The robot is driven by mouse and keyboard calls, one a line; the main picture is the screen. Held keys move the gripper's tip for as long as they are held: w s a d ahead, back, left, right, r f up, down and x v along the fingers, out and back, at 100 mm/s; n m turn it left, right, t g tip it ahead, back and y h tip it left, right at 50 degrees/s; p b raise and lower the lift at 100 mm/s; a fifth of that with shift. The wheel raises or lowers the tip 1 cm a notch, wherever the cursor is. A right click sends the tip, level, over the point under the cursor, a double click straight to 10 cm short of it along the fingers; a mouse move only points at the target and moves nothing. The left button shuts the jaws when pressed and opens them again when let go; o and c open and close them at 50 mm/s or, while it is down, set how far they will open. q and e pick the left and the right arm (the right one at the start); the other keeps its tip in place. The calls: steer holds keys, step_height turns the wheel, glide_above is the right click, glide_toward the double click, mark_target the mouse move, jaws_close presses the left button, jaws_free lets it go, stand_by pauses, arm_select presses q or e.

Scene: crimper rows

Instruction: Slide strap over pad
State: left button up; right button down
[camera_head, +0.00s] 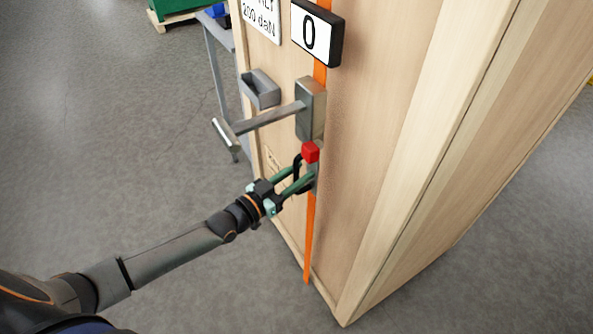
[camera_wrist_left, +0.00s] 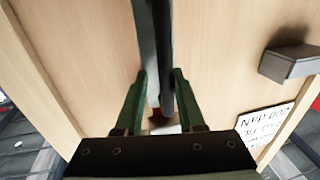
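An orange strap (camera_head: 309,240) runs down the face of a wooden crate (camera_head: 370,150). A red block (camera_head: 310,151) sits on the strap line below a grey metal tensioner (camera_head: 311,108) with a long lever. My left gripper (camera_head: 306,178) is just below the red block, its green fingers against or close to the strap. A slim black part shows beside the fingers. In the left wrist view, a dark bar (camera_wrist_left: 163,50) passes between the fingertips (camera_wrist_left: 160,72), which stand apart. I cannot tell whether they press on it. I cannot identify a pad. My right gripper is out of view.
A black-framed display reading 0 (camera_head: 316,32) and a white label (camera_head: 261,18) are on the upper crate face. A grey bracket (camera_head: 260,89) sticks out left of the tensioner. A grey table (camera_head: 219,75) stands behind. The floor at left is clear.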

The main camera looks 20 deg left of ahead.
arm_select(q)
steer(key=shift+o, duration=0.8)
steer(key=shift+a, duration=0.1)
steer(key=v, duration=1.2)
steer(key=shift+s, duration=0.2)
steer(key=s+d+f+n+g+y, duration=0.1)
steer(key=s+d+f+g+y, duration=0.2)
steer(key=s+f, duration=0.3)
steer(key=s+d+f+n+g+y, duration=0.2)
steer(key=s+f, duration=0.4)
steer(key=f, duration=0.4)
steer(key=shift+s+d+f+g+y, duration=0.3)
steer(key=shift+s+d+g+y, duration=0.15)
steer(key=shift+d+g, duration=0.4)
